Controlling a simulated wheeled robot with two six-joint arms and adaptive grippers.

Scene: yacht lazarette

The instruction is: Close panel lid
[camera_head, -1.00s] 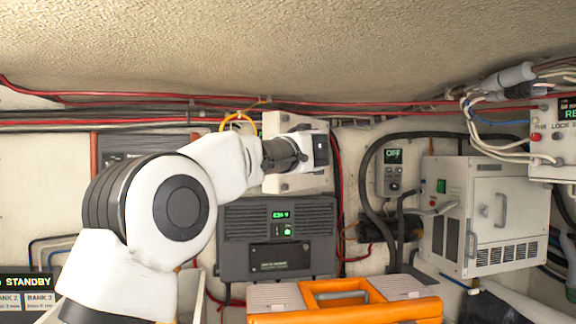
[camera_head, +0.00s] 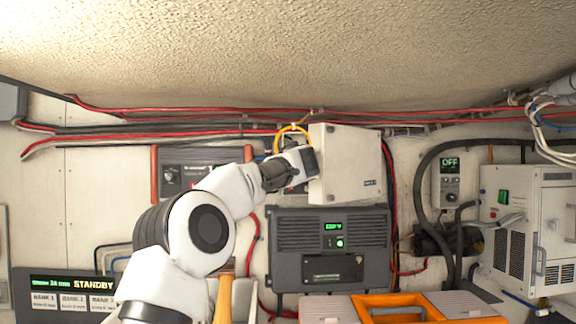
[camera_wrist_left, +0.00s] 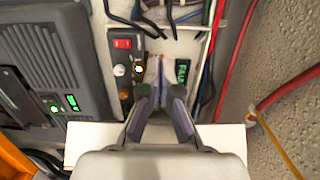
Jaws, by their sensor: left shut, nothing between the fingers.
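The panel lid (camera_head: 347,165) is a plain pale plate with a small label at its lower right, on the back wall in the head view. Its left edge seems to stand out from the wall, but I cannot tell the exact gap. My left gripper (camera_head: 308,162) is at the lid's left edge, shut and empty. It also shows in the left wrist view (camera_wrist_left: 160,95). A pale plate (camera_wrist_left: 85,140), probably the lid, shows behind the fingers there. Whether they touch it is unclear. My right gripper is out of view.
A dark grey unit (camera_head: 328,245) with a green display sits below the lid. Red and black cables (camera_head: 420,118) run above, with a yellow loop (camera_head: 288,130) beside the lid. An orange-handled case (camera_head: 400,303) stands in front. A white cabinet (camera_head: 530,235) is at right.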

